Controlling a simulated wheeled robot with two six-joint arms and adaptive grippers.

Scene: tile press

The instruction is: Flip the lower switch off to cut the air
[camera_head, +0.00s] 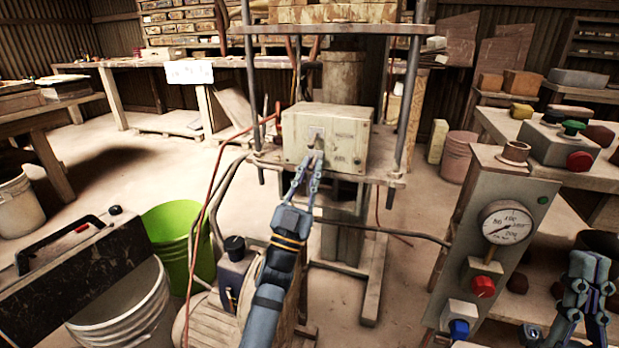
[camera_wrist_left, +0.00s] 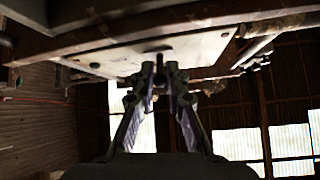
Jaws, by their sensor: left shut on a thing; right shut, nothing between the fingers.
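A cream metal box (camera_head: 345,148) is mounted on the press frame, with a switch plate (camera_head: 316,133) on its front. My left gripper (camera_head: 311,163) reaches up to this plate, its fingertips just below the plate's middle. In the left wrist view the fingertips (camera_wrist_left: 160,72) are closed around a small dark switch lever (camera_wrist_left: 160,57) under the pale box face (camera_wrist_left: 195,48). The fingers largely hide the lever, so its exact position is unclear. My right gripper (camera_head: 588,277) is at the lower right, shut and empty, away from the box.
A grey control panel (camera_head: 485,225) with a pressure gauge (camera_head: 507,223), a red knob (camera_head: 483,286) and a blue knob (camera_head: 459,329) stands at right. A green bucket (camera_head: 178,235) and a white bucket (camera_head: 125,310) stand at left. Hoses and a red cable hang left of the press.

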